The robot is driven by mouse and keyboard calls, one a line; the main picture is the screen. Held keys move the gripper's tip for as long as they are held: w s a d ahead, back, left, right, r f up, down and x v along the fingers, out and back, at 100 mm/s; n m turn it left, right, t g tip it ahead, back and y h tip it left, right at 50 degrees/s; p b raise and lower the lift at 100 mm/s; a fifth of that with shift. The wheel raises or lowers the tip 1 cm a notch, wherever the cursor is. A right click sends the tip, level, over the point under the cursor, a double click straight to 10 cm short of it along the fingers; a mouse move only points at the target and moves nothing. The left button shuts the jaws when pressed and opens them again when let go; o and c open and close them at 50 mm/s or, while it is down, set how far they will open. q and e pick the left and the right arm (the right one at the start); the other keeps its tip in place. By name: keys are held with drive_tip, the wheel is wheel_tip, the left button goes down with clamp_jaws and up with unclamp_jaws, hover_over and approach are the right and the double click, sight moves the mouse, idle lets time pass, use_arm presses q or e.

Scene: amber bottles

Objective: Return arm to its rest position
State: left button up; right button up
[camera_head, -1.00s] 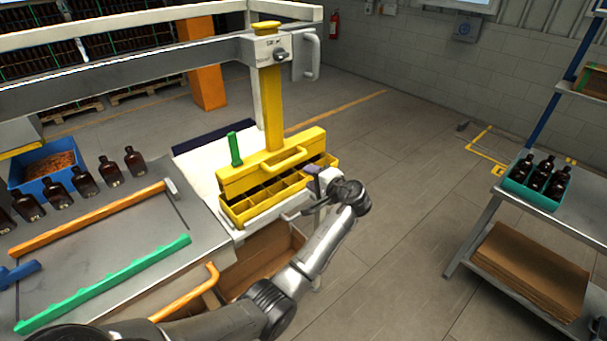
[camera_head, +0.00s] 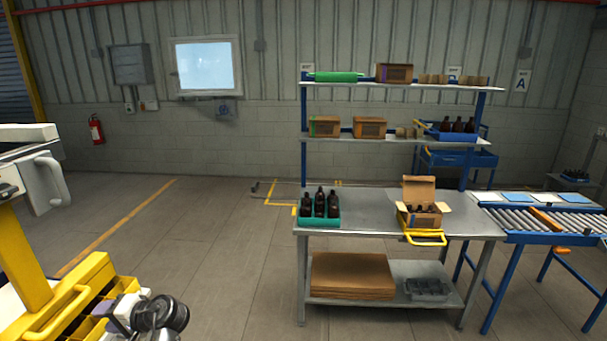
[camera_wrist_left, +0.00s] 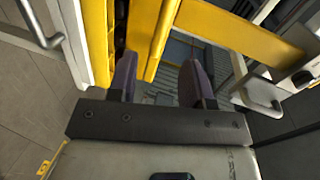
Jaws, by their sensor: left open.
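My left arm's wrist and gripper (camera_head: 118,318) show at the bottom left of the head view, beside the yellow compartment box (camera_head: 62,300). In the left wrist view the two dark purple fingers (camera_wrist_left: 160,78) stand apart with no object held between them. Yellow walls (camera_wrist_left: 152,35) of the box fixture show just beyond the fingers; I cannot tell whether they touch. My right gripper is in neither view.
A steel table (camera_head: 370,208) stands at centre right, carrying a teal crate (camera_head: 318,222) of amber bottles and an open carton (camera_head: 425,217). A roller conveyor (camera_head: 545,220) is at the right. Open floor (camera_head: 220,260) lies between the yellow fixture and the table.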

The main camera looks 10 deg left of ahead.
use_arm(q)
drive_tip(key=w+d+r+n+t+h, duration=0.2)
drive_tip(key=w+d+r+t+h, duration=0.1)
drive_tip(key=d+r+t+h, duration=0.45)
drive_tip(key=s+d+f+m+t+h, duration=0.1)
drive_tip(key=s+d+f+t+h, duration=0.15)
drive_tip(key=d, duration=0.35)
drive_tip(key=s+d+f+m+t+h, duration=0.1)
drive_tip(key=s+d+m+t, duration=0.1)
drive_tip(key=s+d, duration=0.35)
drive_tip(key=s+d+f+m+g+h, duration=0.15)
drive_tip(key=s+d+f+h, duration=0.25)
drive_tip(key=s+d+f, duration=0.45)
drive_tip(key=s+d+f+m+g, duration=0.1)
drive_tip(key=s+d+f+g, duration=0.15)
drive_tip(key=s+f, duration=0.7)
drive_tip(key=s+d+f+g, duration=0.1)
drive_tip(key=s+f+g, duration=0.35)
drive_tip(key=s, duration=0.75)
wheel_tip(320, 180, up, 20)
drive_tip(key=t+p, duration=0.1)
drive_tip(key=p, duration=2.1)
drive_tip(key=shift+s+a+h, duration=0.2)
drive_tip(key=shift+s+h, duration=0.2)
